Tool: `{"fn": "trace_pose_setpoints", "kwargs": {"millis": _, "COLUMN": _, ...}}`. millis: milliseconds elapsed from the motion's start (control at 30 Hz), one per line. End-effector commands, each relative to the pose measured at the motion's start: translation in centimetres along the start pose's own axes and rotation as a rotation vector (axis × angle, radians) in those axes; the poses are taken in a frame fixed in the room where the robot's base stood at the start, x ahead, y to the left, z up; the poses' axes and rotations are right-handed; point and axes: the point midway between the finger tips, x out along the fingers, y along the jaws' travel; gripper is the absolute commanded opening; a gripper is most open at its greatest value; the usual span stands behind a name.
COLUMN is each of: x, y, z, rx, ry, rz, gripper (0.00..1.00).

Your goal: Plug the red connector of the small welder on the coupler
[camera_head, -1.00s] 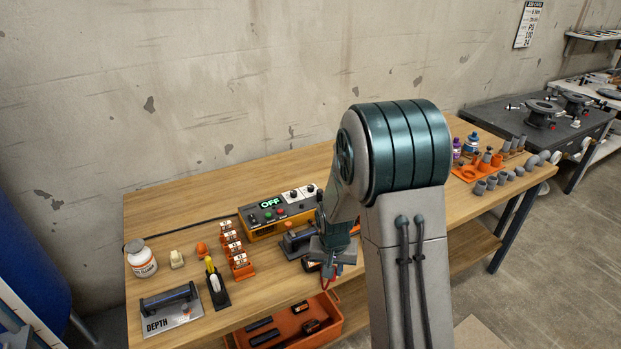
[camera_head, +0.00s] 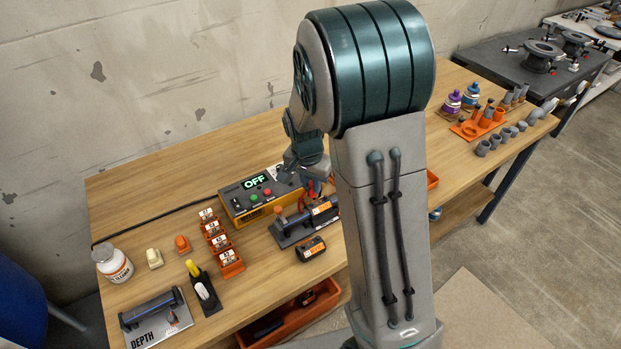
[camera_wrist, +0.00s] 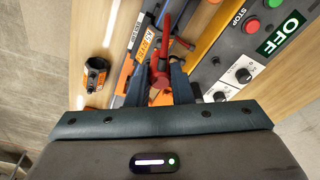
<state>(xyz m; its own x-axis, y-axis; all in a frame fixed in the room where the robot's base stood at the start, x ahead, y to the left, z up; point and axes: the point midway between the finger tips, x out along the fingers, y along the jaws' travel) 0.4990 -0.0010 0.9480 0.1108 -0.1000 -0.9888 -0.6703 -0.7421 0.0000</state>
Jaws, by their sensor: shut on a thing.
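The small welder (camera_head: 245,206) is an orange and grey box whose display reads OFF. It also shows in the wrist view (camera_wrist: 250,70). A black coupler with an orange label (camera_head: 325,212) sits in a dark clamp fixture (camera_head: 285,238) in front of the welder; in the wrist view the coupler (camera_wrist: 143,38) lies just left of my gripper. My gripper (camera_wrist: 158,78) is shut on a red connector (camera_wrist: 161,62) with its red lead. In the head view my gripper (camera_head: 311,178) is at the welder's right end, partly hidden by my arm. Contact between connector and coupler cannot be told.
A loose black fitting (camera_head: 311,249) lies near the table's front edge. Orange numbered blocks (camera_head: 218,236), a marker holder (camera_head: 203,290), a white bottle (camera_head: 114,265) and a depth gauge (camera_head: 155,312) stand left. An orange bin (camera_head: 318,305) is below the edge.

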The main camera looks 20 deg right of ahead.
Motion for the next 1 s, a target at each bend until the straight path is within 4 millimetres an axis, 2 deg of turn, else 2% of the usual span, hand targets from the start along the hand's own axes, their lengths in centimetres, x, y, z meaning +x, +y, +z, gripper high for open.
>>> {"fn": "trace_pose_setpoints", "kwargs": {"millis": 167, "x": 2.1, "y": 0.0, "z": 0.3, "rx": -0.001, "ry": 0.000, "rz": 0.001, "gripper": 0.00}}
{"fn": "trace_pose_setpoints", "kwargs": {"millis": 1000, "x": 2.4, "y": 0.0, "z": 0.3, "rx": -0.001, "ry": 0.000, "rz": -0.001, "gripper": 0.00}}
